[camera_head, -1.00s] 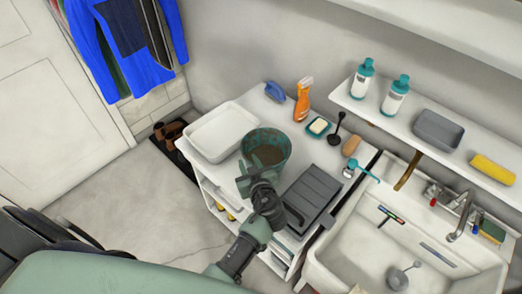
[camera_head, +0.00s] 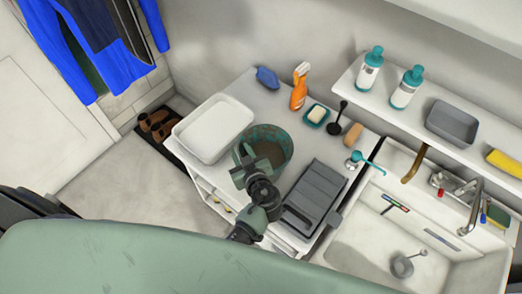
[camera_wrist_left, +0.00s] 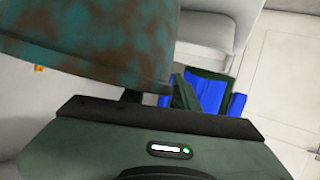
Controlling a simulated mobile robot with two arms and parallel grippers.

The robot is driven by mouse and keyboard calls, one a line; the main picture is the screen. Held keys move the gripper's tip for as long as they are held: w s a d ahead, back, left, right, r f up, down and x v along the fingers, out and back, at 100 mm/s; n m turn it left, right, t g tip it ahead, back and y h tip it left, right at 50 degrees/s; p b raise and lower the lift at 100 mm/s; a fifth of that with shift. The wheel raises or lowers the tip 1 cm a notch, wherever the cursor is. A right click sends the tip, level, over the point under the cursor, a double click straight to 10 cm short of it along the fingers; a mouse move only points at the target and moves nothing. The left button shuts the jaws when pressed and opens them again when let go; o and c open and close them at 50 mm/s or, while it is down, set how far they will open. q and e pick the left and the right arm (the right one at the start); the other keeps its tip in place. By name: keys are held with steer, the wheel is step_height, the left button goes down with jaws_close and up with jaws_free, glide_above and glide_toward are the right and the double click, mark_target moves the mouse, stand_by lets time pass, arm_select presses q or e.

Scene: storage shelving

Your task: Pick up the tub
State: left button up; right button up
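A white rectangular tub (camera_head: 214,128) stands empty on the left end of the white counter. A smaller grey tub (camera_head: 452,124) stands on the wall shelf. My left gripper (camera_head: 254,163) is at the near left rim of a green, rust-stained bucket (camera_head: 277,137), to the right of the white tub and apart from it. The bucket's side (camera_wrist_left: 90,45) fills the upper left of the left wrist view. Finger parts (camera_wrist_left: 182,95) show beside its edge there, but whether they are closed on its wall is unclear. My right gripper is not in view.
A dark grey ribbed tray (camera_head: 314,198) lies right of the bucket. Behind are a blue brush (camera_head: 267,77), an orange spray bottle (camera_head: 299,88), a soap dish (camera_head: 316,115) and a black utensil (camera_head: 336,125). The sink (camera_head: 375,240) is at right. Shoes (camera_head: 155,124) stand on the floor at left.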

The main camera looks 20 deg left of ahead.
arm_select(q)
steer(key=shift+s+d+r, duration=0.15)
steer(key=shift+s+d, duration=0.1)
steer(key=shift+s+d+r, duration=0.2)
steer(key=shift+s+d, duration=0.05)
steer(key=shift+s, duration=0.05)
jaws_close()
steer(key=shift+w+a+f, duration=0.1)
steer(key=shift+a, duration=0.1)
steer(key=shift+f, duration=0.1)
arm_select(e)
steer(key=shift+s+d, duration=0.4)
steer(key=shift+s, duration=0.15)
arm_select(q)
steer(key=shift+f, duration=0.1)
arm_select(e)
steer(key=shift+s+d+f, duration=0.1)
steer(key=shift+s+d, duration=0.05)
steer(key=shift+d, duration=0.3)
